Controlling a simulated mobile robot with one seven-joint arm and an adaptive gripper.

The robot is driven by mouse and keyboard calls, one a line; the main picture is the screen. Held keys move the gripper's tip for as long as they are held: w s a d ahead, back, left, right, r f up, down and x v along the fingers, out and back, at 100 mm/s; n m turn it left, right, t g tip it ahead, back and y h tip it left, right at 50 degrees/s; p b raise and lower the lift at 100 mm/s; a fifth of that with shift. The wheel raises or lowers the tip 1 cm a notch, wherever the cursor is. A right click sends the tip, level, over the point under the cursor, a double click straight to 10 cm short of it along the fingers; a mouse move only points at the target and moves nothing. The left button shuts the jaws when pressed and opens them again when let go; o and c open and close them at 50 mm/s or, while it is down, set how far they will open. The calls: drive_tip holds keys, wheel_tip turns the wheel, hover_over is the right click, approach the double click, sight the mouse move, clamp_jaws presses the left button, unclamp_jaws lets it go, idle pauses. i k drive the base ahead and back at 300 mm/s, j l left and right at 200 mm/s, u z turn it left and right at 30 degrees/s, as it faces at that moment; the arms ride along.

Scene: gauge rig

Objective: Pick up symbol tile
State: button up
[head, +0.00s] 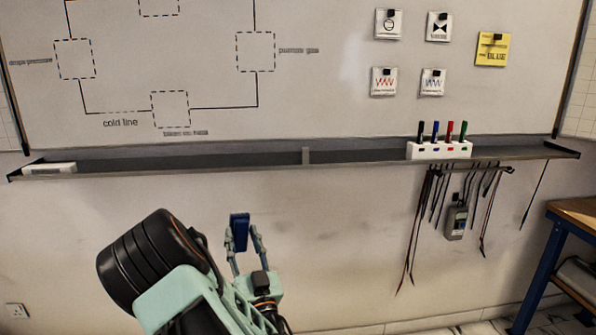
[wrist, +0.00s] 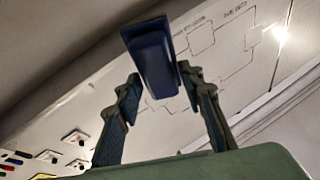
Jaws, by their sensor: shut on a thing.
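Several symbol tiles with dark knobs are on the whiteboard at upper right in the head view. They are a white tile with a circle sign (head: 388,28), one with a bow-tie sign (head: 438,30), one with a red zigzag (head: 383,83), one with a blue zigzag (head: 432,84), and a yellow tile (head: 492,52). My gripper (head: 240,234) is low in front of the wall, apart from these tiles. It is shut on a dark blue block (wrist: 150,58) between its fingertips. I cannot tell what this block is.
The whiteboard (head: 200,60) has a line diagram with dashed squares at left. A ledge (head: 250,158) runs below it, with a white block (head: 48,169) and a marker holder (head: 440,150). Cables and a grey meter (head: 456,220) hang below. A workbench (head: 575,212) stands at right.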

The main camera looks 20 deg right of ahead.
sight(389, 21)
drive_tip(key=i+j, duration=0.35)
drive_tip(key=i, duration=0.2)
drive_tip(key=i+j+z, duration=0.1)
drive_tip(key=z, duration=0.25)
drive_tip(key=i+j+z, duration=0.2)
drive_tip(key=z, duration=0.15)
